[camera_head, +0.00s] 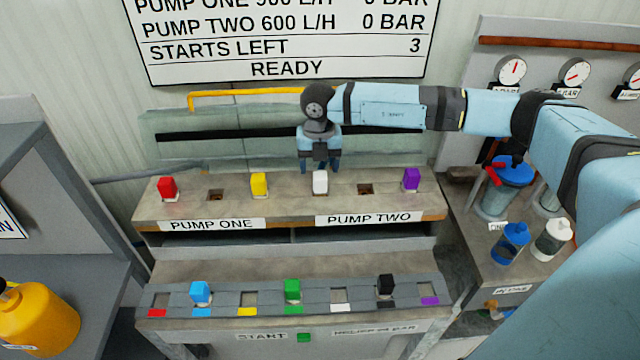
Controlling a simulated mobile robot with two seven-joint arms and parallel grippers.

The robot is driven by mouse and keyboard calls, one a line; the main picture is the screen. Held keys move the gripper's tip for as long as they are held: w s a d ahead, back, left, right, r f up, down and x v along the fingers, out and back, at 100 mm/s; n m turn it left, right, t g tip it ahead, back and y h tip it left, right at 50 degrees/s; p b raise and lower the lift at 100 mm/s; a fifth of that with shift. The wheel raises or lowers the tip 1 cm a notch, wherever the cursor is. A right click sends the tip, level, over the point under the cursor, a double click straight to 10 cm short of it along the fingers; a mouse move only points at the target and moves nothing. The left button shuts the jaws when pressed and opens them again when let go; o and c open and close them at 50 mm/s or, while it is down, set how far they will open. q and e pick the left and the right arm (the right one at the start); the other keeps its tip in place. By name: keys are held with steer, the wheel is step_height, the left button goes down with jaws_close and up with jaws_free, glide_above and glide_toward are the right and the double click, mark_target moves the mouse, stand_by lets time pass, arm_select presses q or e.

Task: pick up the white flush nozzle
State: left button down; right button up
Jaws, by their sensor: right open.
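My right gripper (320,166) comes in from the right and points down directly above the white nozzle. Its fingers are open, and the fingertips are at or just above the nozzle's top. I cannot tell whether they touch it. My left gripper is not in view.
On the same ledge stand red (167,188), yellow (259,184) and purple (411,178) nozzles, with empty square holes between. Blue (200,291), green (292,290) and black (386,286) ones stand on the lower rack. A yellow pipe (245,93) runs behind.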

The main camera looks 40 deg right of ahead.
mark_target(320, 175)
steer(key=shift+d+f+p, duration=0.15)
steer(key=shift+f+p, duration=0.35)
steer(key=shift+f, duration=2.5)
steer(key=c, duration=1.1)
steer(key=shift+r, duration=0.1)
